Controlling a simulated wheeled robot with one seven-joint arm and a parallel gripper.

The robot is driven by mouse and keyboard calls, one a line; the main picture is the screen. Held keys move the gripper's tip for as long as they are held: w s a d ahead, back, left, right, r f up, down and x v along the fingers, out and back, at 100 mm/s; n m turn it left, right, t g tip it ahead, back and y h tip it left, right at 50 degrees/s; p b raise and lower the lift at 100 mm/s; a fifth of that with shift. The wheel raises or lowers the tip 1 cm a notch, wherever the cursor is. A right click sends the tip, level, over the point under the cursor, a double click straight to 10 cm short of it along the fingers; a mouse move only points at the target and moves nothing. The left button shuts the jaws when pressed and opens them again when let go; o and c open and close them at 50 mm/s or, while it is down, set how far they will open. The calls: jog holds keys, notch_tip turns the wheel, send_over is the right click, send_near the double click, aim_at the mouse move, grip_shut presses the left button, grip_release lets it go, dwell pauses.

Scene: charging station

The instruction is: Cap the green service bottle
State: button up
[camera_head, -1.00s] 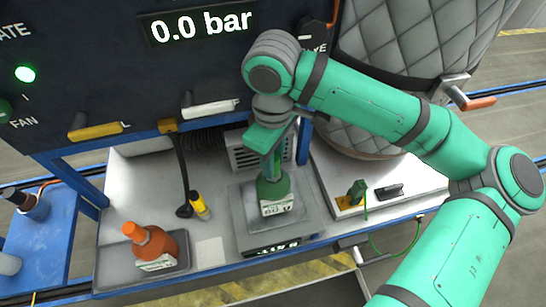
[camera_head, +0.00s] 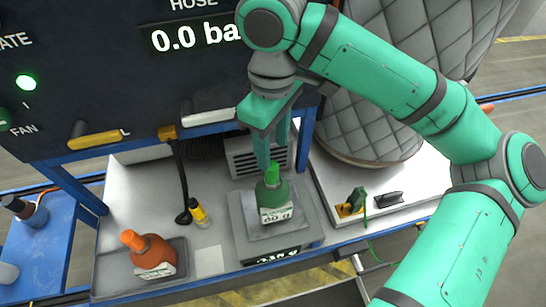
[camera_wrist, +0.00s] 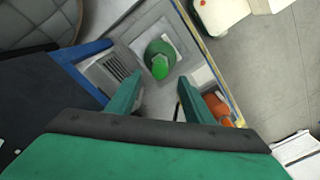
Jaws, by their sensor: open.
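The green service bottle (camera_head: 275,212) stands upright on the scale (camera_head: 243,229) in the middle of the bench. A bright green cap (camera_head: 272,168) sits on top of its neck; whether it is tight I cannot tell. My gripper (camera_head: 269,158) is above the bottle, pointing down, fingers apart. In the wrist view, my gripper (camera_wrist: 170,92) is open with nothing between its fingers, and the green bottle (camera_wrist: 153,49) with its cap (camera_wrist: 160,67) lies ahead, apart from the fingertips.
An orange bottle (camera_head: 152,256) stands in a dark tray at the left. A yellow-and-black tool (camera_head: 199,212) lies between it and the scale. A green plug (camera_head: 356,198) is at the right. The dark panel (camera_head: 95,75) rises behind.

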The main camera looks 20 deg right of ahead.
jog(key=shift+r, duration=1.2)
